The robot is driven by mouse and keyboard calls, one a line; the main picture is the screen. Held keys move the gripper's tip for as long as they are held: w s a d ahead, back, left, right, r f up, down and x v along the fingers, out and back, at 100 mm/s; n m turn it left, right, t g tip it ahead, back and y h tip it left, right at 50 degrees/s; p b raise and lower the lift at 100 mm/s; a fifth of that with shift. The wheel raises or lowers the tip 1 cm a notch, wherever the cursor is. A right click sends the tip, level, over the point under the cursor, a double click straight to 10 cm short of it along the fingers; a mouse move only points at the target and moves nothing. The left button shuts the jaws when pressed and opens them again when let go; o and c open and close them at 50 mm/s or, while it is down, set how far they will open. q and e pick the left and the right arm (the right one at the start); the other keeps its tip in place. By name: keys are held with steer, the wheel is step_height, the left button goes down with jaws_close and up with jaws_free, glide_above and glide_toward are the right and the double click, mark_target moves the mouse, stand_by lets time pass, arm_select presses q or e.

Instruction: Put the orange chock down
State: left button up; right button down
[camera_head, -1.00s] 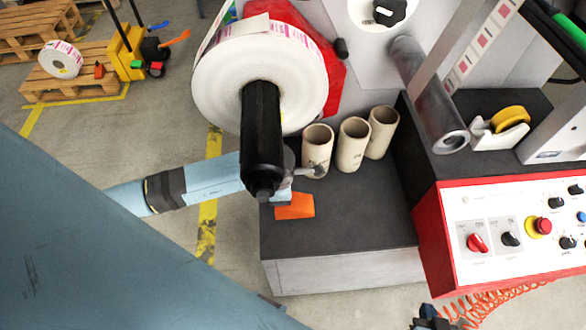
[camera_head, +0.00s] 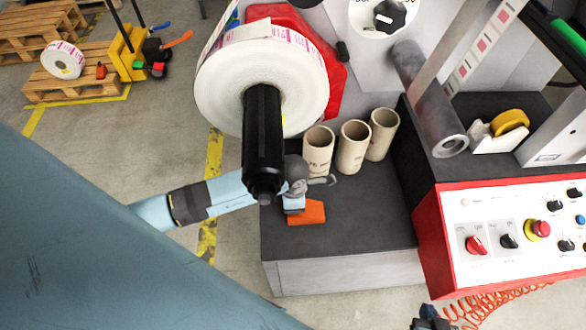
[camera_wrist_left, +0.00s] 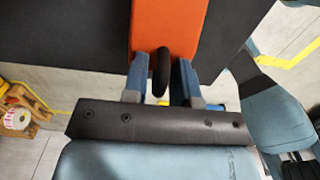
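The orange chock (camera_head: 307,213) is at the dark top of the machine's low block, near its left edge. My left gripper (camera_head: 294,206) reaches in from the left, behind the black roll shaft, and meets the chock's near end. In the left wrist view the orange chock (camera_wrist_left: 165,25) lies at the fingertips of my left gripper (camera_wrist_left: 160,78), with a small black loop between the fingers. The gripper appears shut on the chock; whether the chock touches the surface is unclear. My right gripper (camera_head: 430,320) shows only partly at the bottom edge; its fingers are not clear.
Several cardboard cores (camera_head: 352,147) stand behind the chock. The black shaft (camera_head: 263,140) with the white label roll (camera_head: 225,90) hangs over the left arm. A red-edged control panel (camera_head: 510,235) stands at right. The dark top (camera_head: 365,215) is bare right of the chock.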

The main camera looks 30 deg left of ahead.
arm_select(q)
steer(key=shift+o, duration=1)
steer(key=shift+r, duration=0.1)
